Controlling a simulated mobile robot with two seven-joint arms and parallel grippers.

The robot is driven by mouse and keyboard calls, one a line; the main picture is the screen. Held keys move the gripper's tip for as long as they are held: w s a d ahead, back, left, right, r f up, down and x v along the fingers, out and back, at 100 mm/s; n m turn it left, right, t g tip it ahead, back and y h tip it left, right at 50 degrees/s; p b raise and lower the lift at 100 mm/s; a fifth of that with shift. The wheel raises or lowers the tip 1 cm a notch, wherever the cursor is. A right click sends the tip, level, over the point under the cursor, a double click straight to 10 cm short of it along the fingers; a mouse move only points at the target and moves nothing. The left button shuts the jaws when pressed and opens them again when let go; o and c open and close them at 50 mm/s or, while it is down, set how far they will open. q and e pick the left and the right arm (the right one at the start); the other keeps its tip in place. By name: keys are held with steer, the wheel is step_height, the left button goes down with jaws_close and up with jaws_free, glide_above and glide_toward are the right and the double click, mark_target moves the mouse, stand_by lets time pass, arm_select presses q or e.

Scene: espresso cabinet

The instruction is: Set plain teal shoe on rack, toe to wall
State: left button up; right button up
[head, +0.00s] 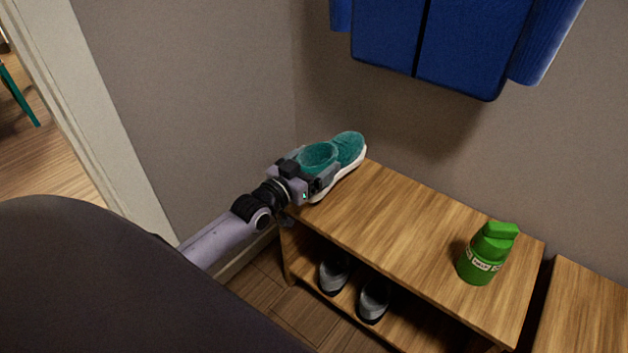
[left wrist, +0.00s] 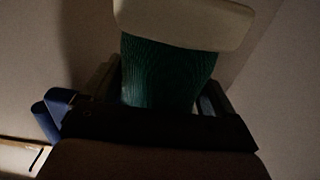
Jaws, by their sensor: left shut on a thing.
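The plain teal shoe (head: 349,148) has a white sole and is at the far left end of the wooden rack's top (head: 400,210). Its toe points up and to the right in the head view, towards the wall. My left gripper (head: 312,178) is shut on the shoe at its heel end. In the left wrist view the teal fabric (left wrist: 168,75) lies between the fingers, with the pale sole (left wrist: 185,22) beyond. I cannot tell whether the sole touches the rack. My right gripper is not in view.
A green bottle (head: 487,255) stands at the right of the rack's top. A pair of grey shoes (head: 374,298) sits on the lower shelf. A blue jacket (head: 440,45) hangs above. The middle of the top is clear. Walls border the rack's back and left.

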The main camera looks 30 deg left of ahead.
arm_select(q)
step_height(320, 180, down, 4)
steer(key=shift+r+b, duration=0.1)
steer(key=shift+b, duration=0.8)
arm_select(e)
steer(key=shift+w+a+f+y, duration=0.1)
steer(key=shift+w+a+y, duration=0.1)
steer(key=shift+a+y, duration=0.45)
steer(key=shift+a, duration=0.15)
arm_select(q)
steer(key=o, duration=1)
steer(key=shift+o, duration=0.2)
